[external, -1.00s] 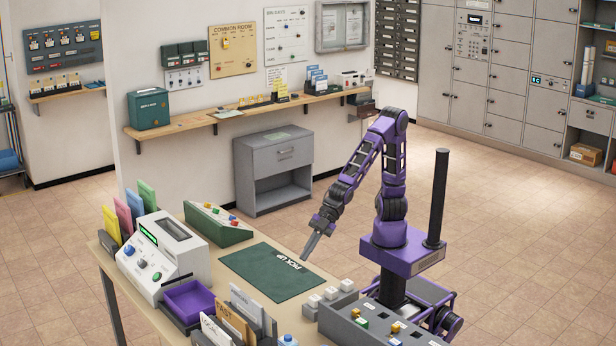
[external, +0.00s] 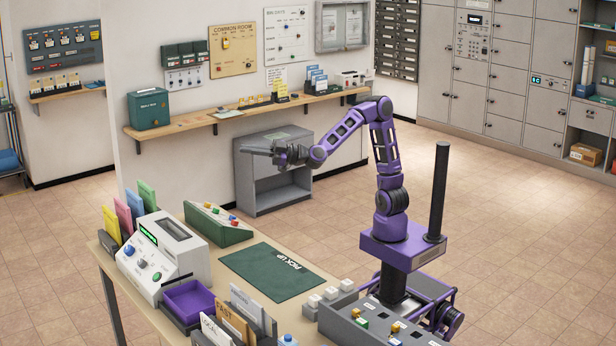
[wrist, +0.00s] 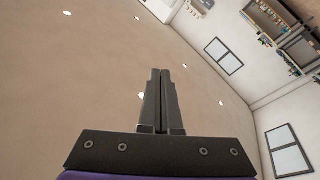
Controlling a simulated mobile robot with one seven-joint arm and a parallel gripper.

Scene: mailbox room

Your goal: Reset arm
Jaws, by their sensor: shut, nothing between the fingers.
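My gripper (external: 246,149) is held out to the left at the end of my raised arm, in front of the grey cabinet in the picture. In the wrist view its two dark fingers (wrist: 160,73) lie side by side, shut, with nothing between them. The arm bends down from its raised elbow to a nearly level wrist. The gripper is well above the desk and apart from the dark green pick-up mat.
The desk holds the dark green mat (external: 281,272), a white machine (external: 165,262), a purple tray (external: 190,300) and a green button box (external: 218,224). A grey cabinet (external: 272,190) stands under the wall shelf (external: 190,124). The floor at right is open.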

